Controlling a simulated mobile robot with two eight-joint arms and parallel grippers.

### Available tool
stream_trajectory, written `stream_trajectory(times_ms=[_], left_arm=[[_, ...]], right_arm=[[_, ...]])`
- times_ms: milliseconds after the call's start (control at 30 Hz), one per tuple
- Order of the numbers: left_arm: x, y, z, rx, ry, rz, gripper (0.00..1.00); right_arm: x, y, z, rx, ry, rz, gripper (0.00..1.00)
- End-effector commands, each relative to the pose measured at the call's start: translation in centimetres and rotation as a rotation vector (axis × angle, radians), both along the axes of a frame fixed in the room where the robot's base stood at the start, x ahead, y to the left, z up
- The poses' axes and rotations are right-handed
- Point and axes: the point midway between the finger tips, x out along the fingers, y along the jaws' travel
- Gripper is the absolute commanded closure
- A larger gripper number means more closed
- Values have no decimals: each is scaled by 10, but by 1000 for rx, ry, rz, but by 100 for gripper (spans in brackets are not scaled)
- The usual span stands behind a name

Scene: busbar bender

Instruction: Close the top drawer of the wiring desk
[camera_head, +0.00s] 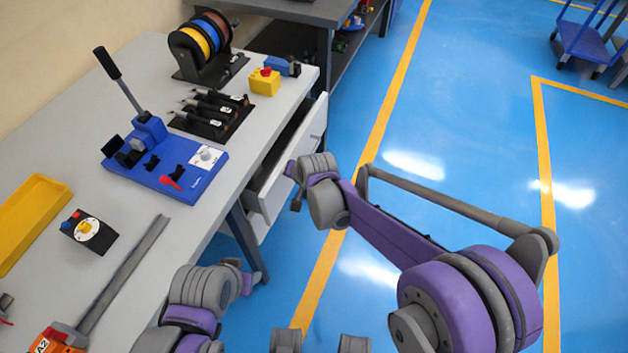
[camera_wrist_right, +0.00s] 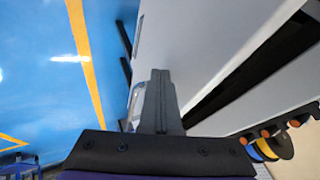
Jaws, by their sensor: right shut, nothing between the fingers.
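The wiring desk (camera_head: 130,222) has a light grey top. Its top drawer (camera_head: 303,149) has a white front and stands out from the desk, with a dark gap behind the front. In the right wrist view the drawer front (camera_wrist_right: 205,40) is a large pale panel beside a dark slot. My right gripper (camera_head: 297,198) is at the near end of the drawer front; its fingers (camera_wrist_right: 160,95) are shut and empty, close to the panel. Contact cannot be told. My left gripper (camera_head: 246,280) is low beside the desk's front edge, and its fingers are unclear.
On the desk are a blue bending tool (camera_head: 170,168), cable spools (camera_head: 203,45), a black tool holder (camera_head: 212,115), a yellow button box (camera_head: 264,83) and a yellow tray (camera_head: 30,215). A blue cart (camera_head: 590,45) stands far off.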

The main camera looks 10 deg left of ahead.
Motion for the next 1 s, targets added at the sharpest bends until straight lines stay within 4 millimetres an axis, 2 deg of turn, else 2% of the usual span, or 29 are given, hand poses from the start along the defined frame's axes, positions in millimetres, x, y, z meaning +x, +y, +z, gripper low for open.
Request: stream_trajectory(times_ms=[100, 333, 800, 1000], left_arm=[[0, 0, 2, 0, -1, 0, 50], [0, 0, 3, 0, -1, 0, 50], [0, 0, 2, 0, -1, 0, 50], [0, 0, 2, 0, -1, 0, 50]], right_arm=[[4, 16, 0, 0, -1, 2, 100], [8, 29, 0, 0, -1, 1, 100], [9, 30, 0, 0, 0, 0, 100], [9, 24, 0, 0, 1, -1, 100]])
